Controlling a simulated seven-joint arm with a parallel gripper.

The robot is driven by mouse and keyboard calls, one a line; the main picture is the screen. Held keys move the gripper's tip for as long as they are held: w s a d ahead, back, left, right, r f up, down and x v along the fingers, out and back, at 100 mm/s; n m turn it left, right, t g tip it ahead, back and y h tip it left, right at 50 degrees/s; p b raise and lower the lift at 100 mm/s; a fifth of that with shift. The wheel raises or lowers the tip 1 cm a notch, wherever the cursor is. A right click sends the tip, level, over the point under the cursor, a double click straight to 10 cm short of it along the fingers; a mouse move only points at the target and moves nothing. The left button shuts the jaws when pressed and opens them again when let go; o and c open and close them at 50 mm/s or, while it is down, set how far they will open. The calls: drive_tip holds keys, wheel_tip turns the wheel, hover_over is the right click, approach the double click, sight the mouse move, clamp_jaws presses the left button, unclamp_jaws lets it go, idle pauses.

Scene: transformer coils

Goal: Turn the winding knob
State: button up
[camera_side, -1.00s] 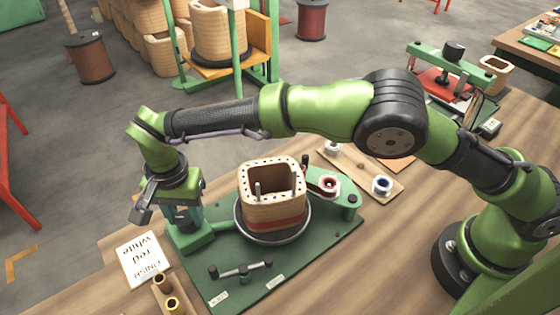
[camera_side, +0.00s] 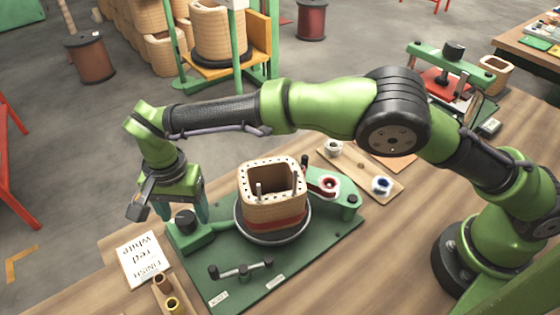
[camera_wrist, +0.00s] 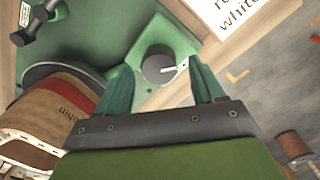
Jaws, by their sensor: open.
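The winding knob (camera_side: 184,222) is a round black knob on a green block at the left corner of the green winder plate (camera_side: 300,252). In the wrist view the knob (camera_wrist: 157,66) has a white pointer line directed to the right. My gripper (camera_wrist: 162,78) is open, its two green fingers spread to either side of the knob with gaps between; it holds nothing. In the side view my gripper (camera_side: 182,208) is at the knob, with one finger right of it. The square tan coil (camera_side: 262,208) with a red band stands on the round turntable (camera_side: 240,225).
A card (camera_side: 142,260) reading finish, red, white lies by the plate's left edge. A black-ended crossbar (camera_side: 242,270) is at the plate's front. A wooden board (camera_side: 350,165) with small spools and a clamp press (camera_side: 450,75) stand behind. Coil forms and wire reels are on the floor.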

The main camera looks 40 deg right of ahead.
sight(185, 215)
wheel_tip(185, 215, up, 16)
idle(0.4)
